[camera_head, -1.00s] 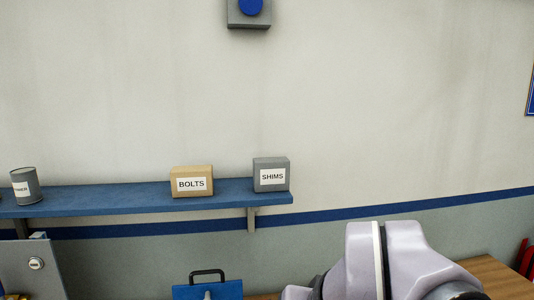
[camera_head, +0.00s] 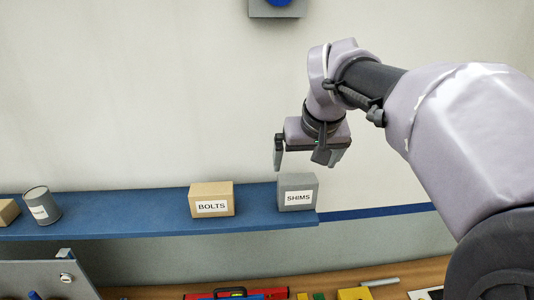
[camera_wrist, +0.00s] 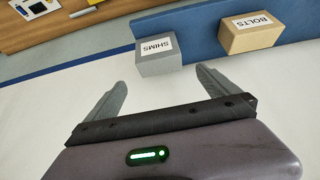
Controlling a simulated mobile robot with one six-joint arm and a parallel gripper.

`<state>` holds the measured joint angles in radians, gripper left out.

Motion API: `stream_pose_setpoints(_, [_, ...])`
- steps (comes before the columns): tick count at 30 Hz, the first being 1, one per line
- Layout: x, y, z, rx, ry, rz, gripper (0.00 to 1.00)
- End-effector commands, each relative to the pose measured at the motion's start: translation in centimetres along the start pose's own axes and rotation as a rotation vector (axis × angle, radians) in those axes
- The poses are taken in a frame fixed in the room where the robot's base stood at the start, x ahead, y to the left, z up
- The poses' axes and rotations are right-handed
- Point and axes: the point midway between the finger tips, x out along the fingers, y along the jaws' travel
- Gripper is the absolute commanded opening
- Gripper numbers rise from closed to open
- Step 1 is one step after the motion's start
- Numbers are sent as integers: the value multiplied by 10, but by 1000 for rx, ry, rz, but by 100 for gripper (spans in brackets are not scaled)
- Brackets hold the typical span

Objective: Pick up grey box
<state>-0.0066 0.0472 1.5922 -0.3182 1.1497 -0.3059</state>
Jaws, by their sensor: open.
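The grey box labelled SHIMS (camera_head: 297,188) stands at the right end of the blue wall shelf (camera_head: 120,224) in the head view. It also shows in the wrist view (camera_wrist: 160,64), upside down, beyond the fingertips and roughly between them. My gripper (camera_head: 300,160) is above the box, apart from it, with its fingers spread and nothing between them. In the wrist view the two fingers (camera_wrist: 161,78) are wide apart.
A tan box labelled BOLTS (camera_head: 212,200) stands just left of the grey box, with a small gap. A grey can (camera_head: 42,205) is farther left. The wall is close behind the shelf. A wooden bench (camera_head: 330,278) with tools lies below.

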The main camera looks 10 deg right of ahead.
Motion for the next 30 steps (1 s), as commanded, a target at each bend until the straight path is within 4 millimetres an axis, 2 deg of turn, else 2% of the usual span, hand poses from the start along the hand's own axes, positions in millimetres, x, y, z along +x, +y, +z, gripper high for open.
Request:
stream_pose_setpoints(3, [38,0,2,0,-7,0,100])
stream_pose_setpoints(7, [75,0,2,1,-6,0,100])
stream_pose_setpoints(9, [89,0,2,0,-5,0,100])
stream_pose_setpoints(14, [108,0,0,2,-4,-1,100])
stream_pose_setpoints(19, [141,2,-2,1,-4,-1,100])
stream_pose_setpoints(22, [153,2,-2,1,-2,0,100])
stream_pose_setpoints(28, [155,2,-2,1,0,0,100])
stream_pose_setpoints(29, [155,2,-2,1,0,0,98])
stream_pose_setpoints(30, [155,2,-2,1,0,0,90])
